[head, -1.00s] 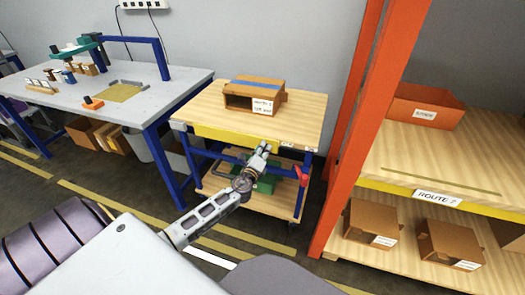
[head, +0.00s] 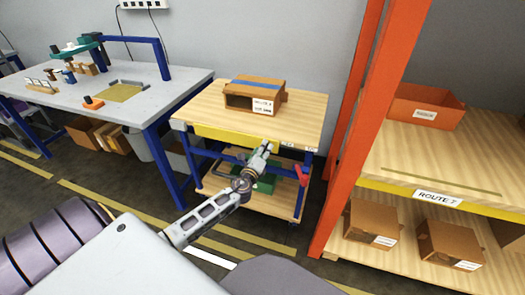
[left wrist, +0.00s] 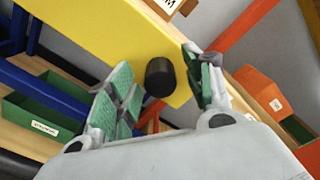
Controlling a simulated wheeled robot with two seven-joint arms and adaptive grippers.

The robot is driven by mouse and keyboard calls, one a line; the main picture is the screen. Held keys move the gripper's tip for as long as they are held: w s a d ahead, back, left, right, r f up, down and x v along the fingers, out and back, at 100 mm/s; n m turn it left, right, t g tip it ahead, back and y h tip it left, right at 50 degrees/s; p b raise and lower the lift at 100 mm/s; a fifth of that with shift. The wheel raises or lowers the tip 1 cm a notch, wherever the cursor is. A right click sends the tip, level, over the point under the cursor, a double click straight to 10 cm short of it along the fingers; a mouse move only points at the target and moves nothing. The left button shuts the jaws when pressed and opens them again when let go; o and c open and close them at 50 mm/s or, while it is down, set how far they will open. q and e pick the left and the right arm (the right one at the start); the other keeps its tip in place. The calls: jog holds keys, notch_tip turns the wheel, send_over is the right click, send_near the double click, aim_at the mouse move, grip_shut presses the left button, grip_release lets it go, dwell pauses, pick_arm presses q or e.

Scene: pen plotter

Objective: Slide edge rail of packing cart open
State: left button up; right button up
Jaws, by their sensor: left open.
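The packing cart (head: 305,110) has a wooden top with a yellow edge rail (head: 222,137) along its front. In the left wrist view the yellow rail (left wrist: 100,35) runs diagonally, with a black round knob (left wrist: 160,77) near its end. My left gripper (head: 267,146) is at the right part of the rail in the head view. In the left wrist view its open green-padded fingers (left wrist: 162,88) stand on either side of the knob, with visible gaps to it. My right gripper is not in view.
A cardboard box (head: 253,95) sits on the cart top. Green bins (left wrist: 38,124) stand on the lower shelf, and a red lever (head: 301,175) is at the cart's right side. An orange rack (head: 350,130) stands close to the right; a grey workbench (head: 170,85) stands to the left.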

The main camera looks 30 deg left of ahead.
pick_arm(q)
jog(key=v, duration=1.1)
jog(key=shift+s, duration=0.35)
jog(key=shift+f, duration=0.1)
dwell(0.9)
